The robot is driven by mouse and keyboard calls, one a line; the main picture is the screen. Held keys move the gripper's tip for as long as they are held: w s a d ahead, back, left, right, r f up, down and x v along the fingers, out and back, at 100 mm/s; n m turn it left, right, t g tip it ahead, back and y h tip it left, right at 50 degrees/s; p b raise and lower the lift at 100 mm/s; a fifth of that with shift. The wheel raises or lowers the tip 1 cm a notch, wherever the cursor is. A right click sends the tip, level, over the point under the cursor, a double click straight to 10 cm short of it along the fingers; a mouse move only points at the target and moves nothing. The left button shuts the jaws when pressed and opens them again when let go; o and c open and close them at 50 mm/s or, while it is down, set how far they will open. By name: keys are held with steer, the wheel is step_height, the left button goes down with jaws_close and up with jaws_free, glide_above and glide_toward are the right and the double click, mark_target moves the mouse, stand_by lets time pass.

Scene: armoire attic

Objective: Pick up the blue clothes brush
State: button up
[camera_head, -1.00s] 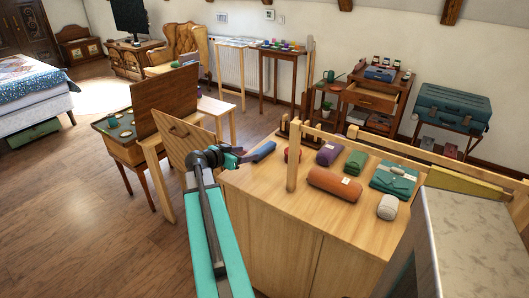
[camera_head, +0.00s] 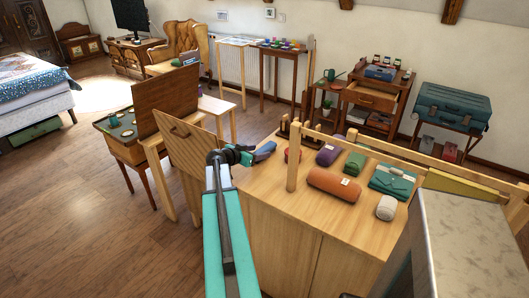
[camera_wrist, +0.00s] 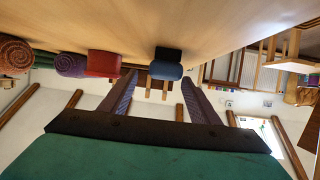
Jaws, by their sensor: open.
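The blue clothes brush (camera_head: 266,149) lies near the left end of the light wooden cabinet top (camera_head: 270,190), partly hidden by my gripper (camera_head: 248,155) in the head view. In the upside-down wrist view, a dark blue rounded end of it (camera_wrist: 167,66) shows against the wooden top, between and beyond my fingertips (camera_wrist: 159,78). My gripper is open, with nothing between its fingers. It is close to the brush; I cannot tell whether they touch.
An orange-brown roll (camera_head: 333,184), purple roll (camera_head: 328,155), green roll (camera_head: 355,162), red item (camera_head: 290,155), teal pouch (camera_head: 392,181) and pale roll (camera_head: 386,207) lie to the right. A wooden post (camera_head: 292,165) and rail stand on the top. Open floor lies at left.

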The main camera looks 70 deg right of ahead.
mark_target(261, 150)
steer(key=shift+w+p+x, duration=0.1)
steer(key=shift+p+x, duration=0.4)
steer(key=shift+x, duration=0.3)
steer(key=shift+w+p+x, duration=0.15)
steer(key=shift+p+x, duration=0.35)
steer(key=shift+x, duration=1.4)
steer(key=shift+s, duration=0.1)
steer(key=c, duration=1.2)
steer(key=shift+r, duration=0.1)
steer(key=shift+r+b, duration=0.95)
steer(key=shift+r, duration=3.95)
